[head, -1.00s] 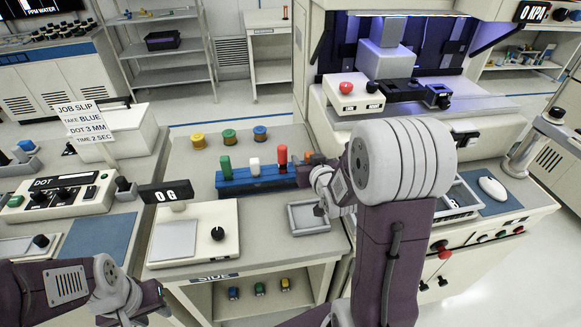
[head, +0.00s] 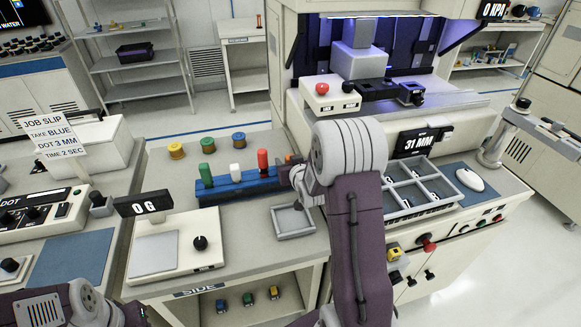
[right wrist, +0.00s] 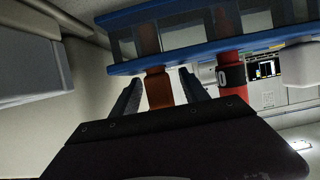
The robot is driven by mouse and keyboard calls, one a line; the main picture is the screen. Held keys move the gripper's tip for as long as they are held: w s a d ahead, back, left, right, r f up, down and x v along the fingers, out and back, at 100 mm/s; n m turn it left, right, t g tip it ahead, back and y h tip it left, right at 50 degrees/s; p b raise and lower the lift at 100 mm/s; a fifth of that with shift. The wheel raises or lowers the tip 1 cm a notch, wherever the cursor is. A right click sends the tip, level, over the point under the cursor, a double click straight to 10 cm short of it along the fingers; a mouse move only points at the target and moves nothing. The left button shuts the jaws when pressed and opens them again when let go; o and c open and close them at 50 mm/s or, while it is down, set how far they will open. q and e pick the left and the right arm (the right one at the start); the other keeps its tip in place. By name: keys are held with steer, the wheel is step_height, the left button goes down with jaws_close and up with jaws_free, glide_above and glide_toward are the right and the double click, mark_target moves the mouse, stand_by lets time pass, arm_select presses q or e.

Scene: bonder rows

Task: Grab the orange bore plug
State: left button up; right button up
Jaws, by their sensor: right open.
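The orange bore plug (right wrist: 158,88) stands in the blue rack, which crosses the top of the right wrist view (right wrist: 205,45). My right gripper (right wrist: 158,90) is open, with one finger on either side of the plug; I cannot tell whether they touch it. In the head view the blue rack (head: 230,188) holds a green, a white and a red plug. A bit of the orange plug (head: 288,158) shows at its right end, mostly hidden by my right wrist. My left gripper (head: 137,315) is at the bottom left edge, partly cut off.
The red plug (right wrist: 232,75) is close beside the right gripper. A small grey tray (head: 292,233) lies before the rack. A scale (head: 175,262) stands at front left. Yellow, green and blue round pieces (head: 207,146) are behind the rack. A compartment tray (head: 395,214) is at right.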

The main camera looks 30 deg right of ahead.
steer(key=shift+x, duration=0.85)
steer(key=shift+s, duration=0.15)
steer(key=shift+c, duration=0.6)
jaws_close()
steer(key=shift+r, duration=0.1)
step_height(320, 180, up, 10)
steer(key=p, duration=0.1)
steer(key=shift+p, duration=0.35)
